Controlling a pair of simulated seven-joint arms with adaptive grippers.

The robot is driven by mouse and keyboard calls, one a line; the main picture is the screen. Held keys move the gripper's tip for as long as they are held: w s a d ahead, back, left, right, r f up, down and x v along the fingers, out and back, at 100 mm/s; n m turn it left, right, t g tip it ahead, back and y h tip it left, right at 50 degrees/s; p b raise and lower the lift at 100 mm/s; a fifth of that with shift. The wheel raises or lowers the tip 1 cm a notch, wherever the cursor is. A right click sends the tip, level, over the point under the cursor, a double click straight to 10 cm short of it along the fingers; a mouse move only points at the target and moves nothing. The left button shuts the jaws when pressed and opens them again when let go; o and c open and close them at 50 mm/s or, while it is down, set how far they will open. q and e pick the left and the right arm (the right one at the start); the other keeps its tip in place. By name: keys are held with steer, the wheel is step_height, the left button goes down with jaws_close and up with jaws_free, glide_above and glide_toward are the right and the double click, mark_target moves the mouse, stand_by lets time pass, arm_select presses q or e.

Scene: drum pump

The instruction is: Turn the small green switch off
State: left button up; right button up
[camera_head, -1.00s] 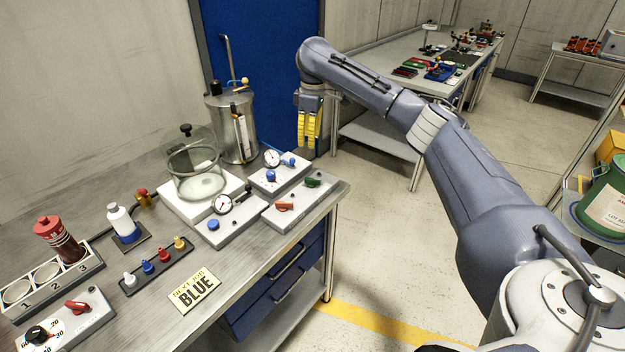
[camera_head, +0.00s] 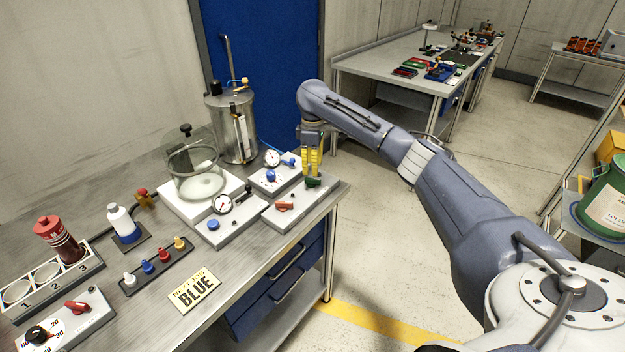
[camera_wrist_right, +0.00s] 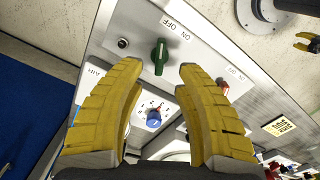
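The small green switch (camera_head: 312,182) sits on a light panel box (camera_head: 277,221) at the right end of the bench. In the right wrist view the green switch (camera_wrist_right: 159,56) stands beside the printed words ON and OFF, its knob lying closer to across the label than along it. My right gripper (camera_head: 312,174) is just above the switch, yellow fingers pointing down. In the wrist view its fingertips (camera_wrist_right: 160,72) are spread apart on either side of the switch, and nothing is between them. Touching cannot be told.
A red switch (camera_head: 284,207) is on the same box. Next to it are a blue knob (camera_head: 271,176), gauges (camera_head: 223,204) and a glass bell jar (camera_head: 194,170). A metal tank (camera_head: 232,125) stands behind. The floor right of the bench is clear.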

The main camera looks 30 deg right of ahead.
mark_target(313, 179)
steer(key=shift+f, duration=2.85)
steer(key=shift+o, duration=0.4)
jaws_close()
